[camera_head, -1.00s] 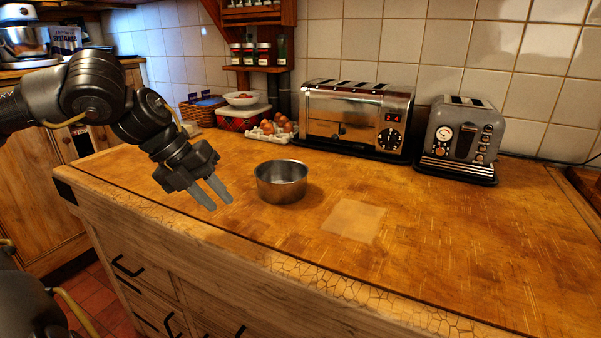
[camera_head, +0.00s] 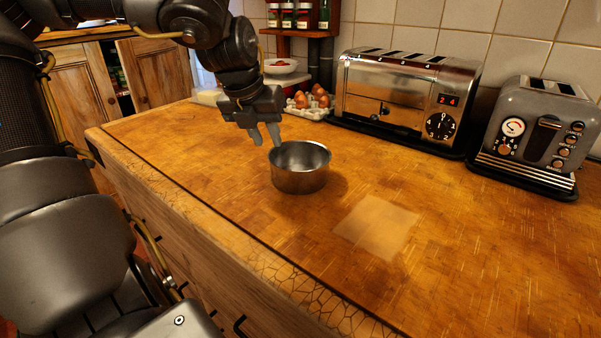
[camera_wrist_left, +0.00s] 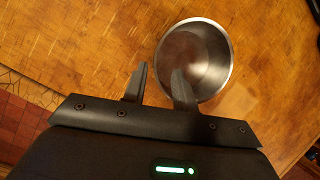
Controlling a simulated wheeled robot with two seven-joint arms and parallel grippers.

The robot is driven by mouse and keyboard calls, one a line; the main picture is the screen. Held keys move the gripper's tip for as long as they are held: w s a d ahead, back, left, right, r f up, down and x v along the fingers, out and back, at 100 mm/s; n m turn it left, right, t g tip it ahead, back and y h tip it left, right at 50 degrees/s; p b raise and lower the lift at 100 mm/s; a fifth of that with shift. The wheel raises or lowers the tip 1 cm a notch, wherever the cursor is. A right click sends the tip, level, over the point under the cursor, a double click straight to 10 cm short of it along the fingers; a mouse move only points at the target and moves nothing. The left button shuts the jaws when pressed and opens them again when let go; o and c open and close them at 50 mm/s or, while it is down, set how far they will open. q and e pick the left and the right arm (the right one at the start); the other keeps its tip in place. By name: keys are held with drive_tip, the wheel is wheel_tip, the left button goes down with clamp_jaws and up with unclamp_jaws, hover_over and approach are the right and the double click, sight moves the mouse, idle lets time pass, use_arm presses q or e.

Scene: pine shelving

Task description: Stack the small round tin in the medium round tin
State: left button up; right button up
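One round metal tin (camera_head: 300,180) stands upright on the wooden counter, open side up; it also shows in the left wrist view (camera_wrist_left: 226,62). No second tin can be made out, and I cannot tell which size this one is. Its inside looks empty. My left gripper (camera_head: 265,136) points down at the tin's back left edge, with its two fingers apart and nothing between them. In the left wrist view the gripper (camera_wrist_left: 158,84) has its right finger overlapping the tin's rim; contact cannot be told. My right gripper is not in view.
A pale square patch (camera_head: 377,226) lies on the counter right of the tin. A long toaster (camera_head: 395,100), a smaller grey toaster (camera_head: 535,135) and an egg tray (camera_head: 310,103) stand along the back wall. The counter's front and right areas are clear.

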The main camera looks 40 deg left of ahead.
sight(271, 153)
use_arm(q)
drive_tip(key=x, duration=0.5)
drive_tip(key=shift+a+f+b, duration=0.2)
drive_tip(key=shift+a+b, duration=0.05)
drive_tip(key=shift+b, duration=0.1)
drive_tip(key=shift+f, duration=0.1)
drive_tip(key=c, duration=0.6)
clamp_jaws()
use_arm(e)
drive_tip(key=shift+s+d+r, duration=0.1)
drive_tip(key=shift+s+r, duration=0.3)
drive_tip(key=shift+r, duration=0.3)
